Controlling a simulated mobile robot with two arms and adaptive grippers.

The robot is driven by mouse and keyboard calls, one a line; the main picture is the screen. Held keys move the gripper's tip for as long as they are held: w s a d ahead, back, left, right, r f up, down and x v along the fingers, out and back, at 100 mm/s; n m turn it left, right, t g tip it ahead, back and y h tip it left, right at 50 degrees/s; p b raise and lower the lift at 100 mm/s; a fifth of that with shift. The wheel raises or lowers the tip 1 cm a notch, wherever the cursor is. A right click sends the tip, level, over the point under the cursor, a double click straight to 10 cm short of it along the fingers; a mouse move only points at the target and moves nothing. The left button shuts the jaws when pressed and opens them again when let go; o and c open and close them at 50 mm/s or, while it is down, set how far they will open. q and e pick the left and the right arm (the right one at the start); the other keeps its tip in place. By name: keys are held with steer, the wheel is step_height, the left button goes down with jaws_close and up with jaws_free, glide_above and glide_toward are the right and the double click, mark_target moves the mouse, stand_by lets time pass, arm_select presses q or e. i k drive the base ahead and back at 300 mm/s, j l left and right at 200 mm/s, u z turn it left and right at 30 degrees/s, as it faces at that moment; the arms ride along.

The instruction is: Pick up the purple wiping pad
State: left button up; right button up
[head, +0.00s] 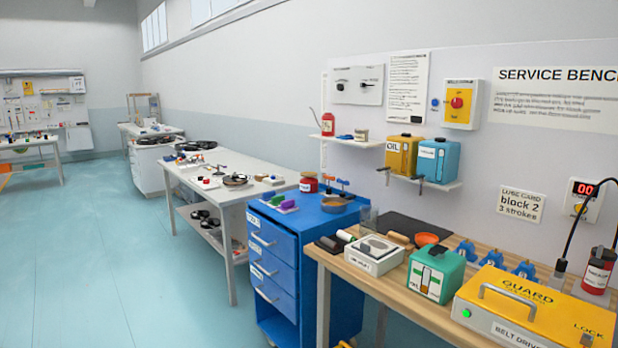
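A small purple block-shaped item (288,205), which looks like the purple wiping pad, lies on top of the blue drawer cabinet (328,222) near its front left edge. A similar green item (277,199) lies right beside it, slightly farther left. At this distance I cannot make out the pad's details. Neither of my grippers shows in the head view.
A wooden service bench (385,290) stands to the right, carrying a green oil can (435,273) and a yellow guard box (535,308). A white table (215,190) with loose parts stands behind the cabinet. The floor (90,260) at left is clear.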

mark_target(288, 206)
steer(key=i+j+z, duration=0.3)
steer(key=i, duration=0.25)
steer(key=i+j+z, duration=0.25)
steer(key=i, duration=0.25)
